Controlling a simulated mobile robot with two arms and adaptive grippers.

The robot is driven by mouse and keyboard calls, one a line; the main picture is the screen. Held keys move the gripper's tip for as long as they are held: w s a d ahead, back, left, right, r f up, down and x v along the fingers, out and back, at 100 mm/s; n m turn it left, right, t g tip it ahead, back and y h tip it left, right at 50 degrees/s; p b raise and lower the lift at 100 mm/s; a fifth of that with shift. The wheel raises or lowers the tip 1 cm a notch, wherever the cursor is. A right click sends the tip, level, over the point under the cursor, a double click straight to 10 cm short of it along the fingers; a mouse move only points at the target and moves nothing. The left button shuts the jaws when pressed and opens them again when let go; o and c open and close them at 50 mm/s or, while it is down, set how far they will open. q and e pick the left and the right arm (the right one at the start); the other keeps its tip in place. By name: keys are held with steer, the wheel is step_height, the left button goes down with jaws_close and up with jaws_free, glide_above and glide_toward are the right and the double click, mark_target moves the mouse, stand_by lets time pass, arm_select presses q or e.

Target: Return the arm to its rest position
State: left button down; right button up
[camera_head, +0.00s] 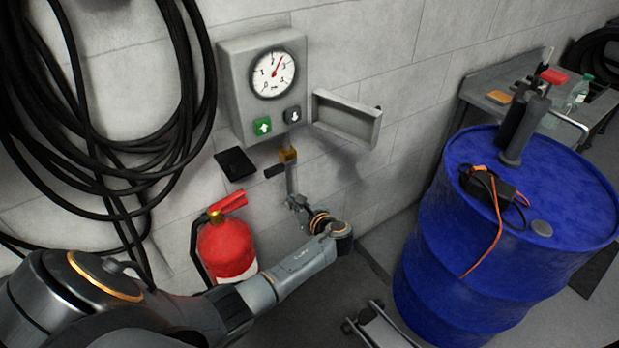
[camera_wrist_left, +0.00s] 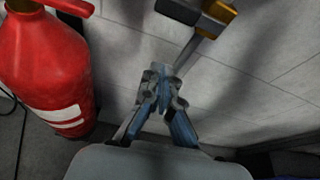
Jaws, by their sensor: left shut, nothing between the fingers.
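My left arm comes in from the lower left in the head view. Its gripper (camera_head: 296,203) points up toward the wall, just below the hanging bracket under the gauge box (camera_head: 236,85). In the left wrist view the gripper (camera_wrist_left: 163,78) has its fingers together with nothing between them. The bracket with its yellow part (camera_head: 287,155) hangs above the fingers; the yellow part also shows at the top of the wrist view (camera_wrist_left: 221,11). Whether the fingertips touch the bracket's lower end, I cannot tell. My right gripper is not in view.
A red fire extinguisher (camera_head: 226,247) stands by the wall, close to my left forearm. Black hoses (camera_head: 190,100) hang at left. An open box door (camera_head: 346,119) juts from the wall. A blue drum (camera_head: 450,250) bearing a black device with orange cable (camera_head: 489,187) stands right.

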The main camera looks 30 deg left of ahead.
arm_select(q)
steer(key=s+d+f+n+g+h, duration=0.1)
steer(key=s+d+f+n+h, duration=0.1)
steer(key=s+f, duration=0.55)
steer(key=s+d+f+n+g+h, duration=0.1)
steer(key=s+d+f+h, duration=0.25)
steer(key=f, duration=0.65)
steer(key=s+d+f+n+h, duration=0.1)
steer(key=s+f+n+h, duration=0.1)
steer(key=s+f, duration=0.55)
steer(key=s+d+f+n+g+h, duration=0.1)
steer(key=s+d+f+n, duration=0.2)
steer(key=s, duration=0.7)
steer(key=s+d+f+n+g+h+b, duration=0.1)
steer(key=s+d+f+n+h, duration=0.1)
steer(key=s+f+n, duration=0.4)
steer(key=s+d+f+n+h, duration=0.2)
steer(key=s+d+f+n, duration=0.3)
steer(key=s, duration=0.9)
steer(key=shift+f+g, duration=0.4)
steer(key=shift+f, duration=0.4)
steer(key=shift+s+a+h, duration=0.1)
steer(key=shift+h, duration=0.15)
